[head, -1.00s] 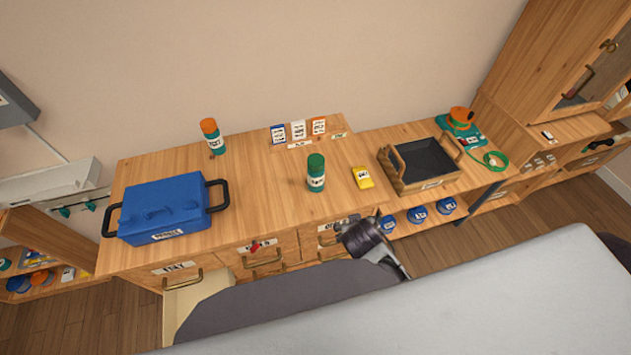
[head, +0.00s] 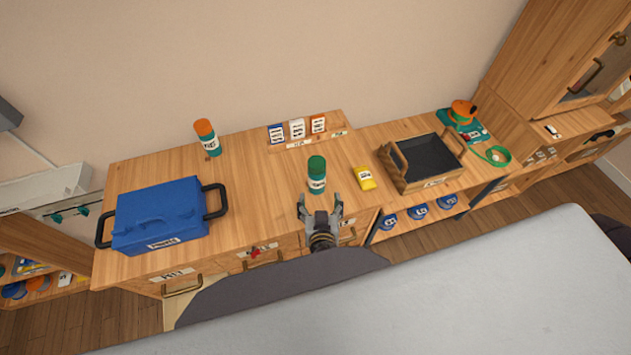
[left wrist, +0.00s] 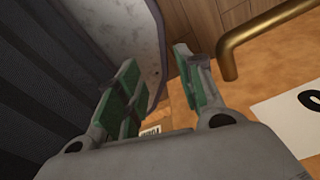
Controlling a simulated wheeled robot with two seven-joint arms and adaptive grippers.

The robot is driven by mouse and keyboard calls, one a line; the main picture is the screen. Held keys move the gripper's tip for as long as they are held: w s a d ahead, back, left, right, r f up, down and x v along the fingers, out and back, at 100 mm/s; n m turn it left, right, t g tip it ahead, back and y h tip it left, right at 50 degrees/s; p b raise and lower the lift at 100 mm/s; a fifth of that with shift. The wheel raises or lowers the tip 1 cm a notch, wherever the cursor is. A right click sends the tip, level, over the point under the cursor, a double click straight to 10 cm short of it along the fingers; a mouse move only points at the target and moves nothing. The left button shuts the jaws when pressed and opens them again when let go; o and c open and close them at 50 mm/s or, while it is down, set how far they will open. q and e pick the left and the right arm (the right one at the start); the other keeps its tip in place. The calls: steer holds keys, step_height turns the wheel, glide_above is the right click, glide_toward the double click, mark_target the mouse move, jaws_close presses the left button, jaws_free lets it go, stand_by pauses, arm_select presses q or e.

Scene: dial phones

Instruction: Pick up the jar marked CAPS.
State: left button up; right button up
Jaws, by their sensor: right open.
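A teal jar with a dark green lid (head: 317,175) stands upright near the front of the wooden counter; its label is too small to read surely. A second teal jar with an orange lid (head: 207,138) stands upright further back and left; its label is also unclear. My right gripper (head: 320,204) is open and empty at the counter's front edge, just in front of the green-lidded jar, its fingers pointing towards it and apart from it. My left gripper (left wrist: 157,60) shows only in the left wrist view, with its fingers apart and nothing between them.
A yellow box (head: 364,178) lies right of the green-lidded jar. A wooden tray (head: 396,168) stands further right, a blue case (head: 158,215) at left. Small cards (head: 297,130) stand behind. A brass handle (left wrist: 232,52) is close to my left gripper.

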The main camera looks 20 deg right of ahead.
mark_target(317, 180)
steer(key=shift+a+r, duration=0.1)
stand_by(0.3)
steer(key=shift+b+x, duration=0.3)
steer(key=shift+x, duration=3.95)
steer(key=shift+w, duration=0.15)
steer(key=shift+x, duration=1.4)
steer(key=shift+w+f, duration=0.25)
steer(key=shift+w, duration=0.85)
steer(key=shift+c, duration=0.2)
